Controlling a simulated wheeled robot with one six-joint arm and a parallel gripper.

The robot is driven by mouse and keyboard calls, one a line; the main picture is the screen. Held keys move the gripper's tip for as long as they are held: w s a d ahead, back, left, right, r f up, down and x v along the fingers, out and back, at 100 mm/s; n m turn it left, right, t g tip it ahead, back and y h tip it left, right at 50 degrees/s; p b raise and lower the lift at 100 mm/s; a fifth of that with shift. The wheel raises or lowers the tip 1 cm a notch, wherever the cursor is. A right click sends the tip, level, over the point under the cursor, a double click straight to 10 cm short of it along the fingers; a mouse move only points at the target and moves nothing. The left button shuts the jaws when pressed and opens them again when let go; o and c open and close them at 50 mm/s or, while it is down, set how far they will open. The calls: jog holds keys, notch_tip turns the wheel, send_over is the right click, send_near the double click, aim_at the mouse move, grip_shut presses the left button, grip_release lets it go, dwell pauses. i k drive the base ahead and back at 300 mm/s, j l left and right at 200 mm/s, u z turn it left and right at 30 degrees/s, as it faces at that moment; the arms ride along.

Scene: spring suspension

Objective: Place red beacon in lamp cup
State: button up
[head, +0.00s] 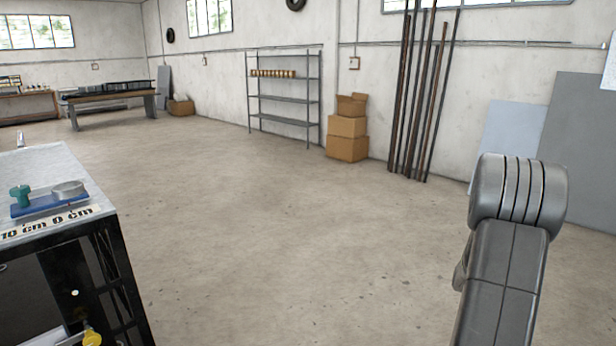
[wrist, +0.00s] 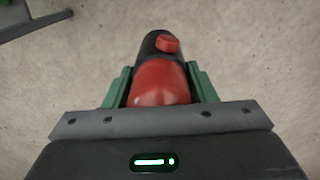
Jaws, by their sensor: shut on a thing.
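My gripper (wrist: 161,84) shows in the wrist view with its green fingers closed on the two sides of a red and black thing. This looks like the red beacon (wrist: 158,84); it has a rounded red body, a black far part and a small red knob. Bare concrete floor shows beyond it. In the head view only a grey part of my arm shows at the right; the gripper and the beacon are out of that view. I cannot make out a lamp cup for certain in either view.
A workbench (head: 40,160) stands at the left edge of the head view. On it are a blue plate (head: 50,203) with a green part and a grey round piece. Open concrete floor fills the middle. Shelving (head: 284,98), boxes (head: 347,148) and leaning rods line the back wall.

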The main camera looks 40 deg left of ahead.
aim_at(68, 192)
jog(key=j+u, duration=0.1)
jog(key=u, duration=0.3)
jog(key=i+u, duration=0.1)
jog(key=u, duration=0.3)
jog(key=i+j+u, duration=0.1)
jog(key=u, duration=0.3)
jog(key=i+u, duration=0.1)
jog(key=u, duration=0.3)
jog(key=i+u, duration=0.4)
jog(key=i+l+u, duration=0.15)
jog(key=u, duration=0.3)
jog(key=i+l+u, duration=0.4)
jog(key=j, duration=0.1)
